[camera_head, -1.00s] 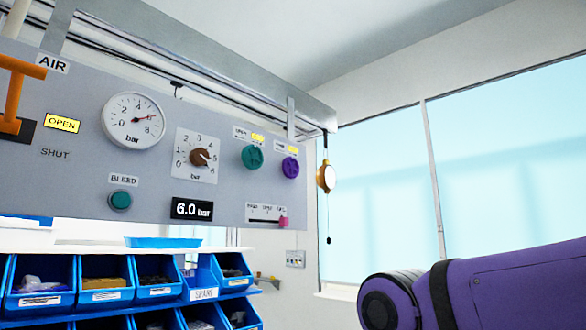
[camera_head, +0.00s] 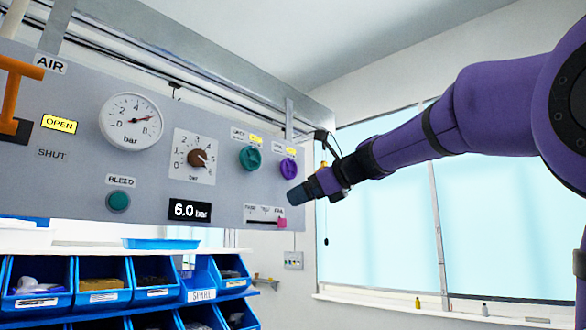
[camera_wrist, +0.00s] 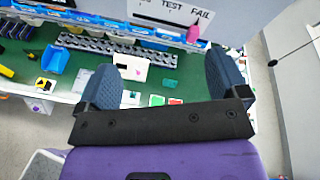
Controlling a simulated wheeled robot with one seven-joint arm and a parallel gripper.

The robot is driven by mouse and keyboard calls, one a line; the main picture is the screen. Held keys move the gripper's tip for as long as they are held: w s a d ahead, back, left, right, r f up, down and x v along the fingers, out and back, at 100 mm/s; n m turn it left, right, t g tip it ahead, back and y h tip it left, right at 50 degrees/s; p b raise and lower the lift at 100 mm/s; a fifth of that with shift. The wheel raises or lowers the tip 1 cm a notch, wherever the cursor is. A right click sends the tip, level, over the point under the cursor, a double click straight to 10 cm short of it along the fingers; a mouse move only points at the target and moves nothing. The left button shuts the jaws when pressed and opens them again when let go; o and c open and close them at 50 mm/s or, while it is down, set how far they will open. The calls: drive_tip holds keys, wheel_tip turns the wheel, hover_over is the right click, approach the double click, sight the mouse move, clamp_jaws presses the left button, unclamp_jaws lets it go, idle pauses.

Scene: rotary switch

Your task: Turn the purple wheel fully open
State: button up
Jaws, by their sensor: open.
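The purple wheel (camera_head: 288,168) is a small round knob near the right end of the grey panel (camera_head: 60,185) in the head view. A partly legible label sits above it. My gripper (camera_head: 297,195) is just below and to the right of the wheel in the picture, apart from it as far as I can tell. In the wrist view my gripper (camera_wrist: 162,85) has its two blue-grey fingers wide apart with nothing between them. The wheel is not in the wrist view.
A teal wheel (camera_head: 250,158) is left of the purple one. A pink slider (camera_head: 282,223) sits below, and also shows in the wrist view (camera_wrist: 193,34). A brown dial (camera_head: 197,158) and a gauge (camera_head: 131,121) are further left. Blue bins (camera_head: 103,282) stand below the panel.

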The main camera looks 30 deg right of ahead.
sight(291, 167)
drive_tip(key=w+d+r+m+t, duration=0.3)
drive_tip(key=d+r+m, duration=0.4)
drive_tip(key=r, duration=0.3)
drive_tip(key=x, duration=1)
drive_tip(key=shift+w+d+f, duration=0.1)
drive_tip(key=shift+w+d, duration=0.05)
drive_tip(key=c, duration=0.9)
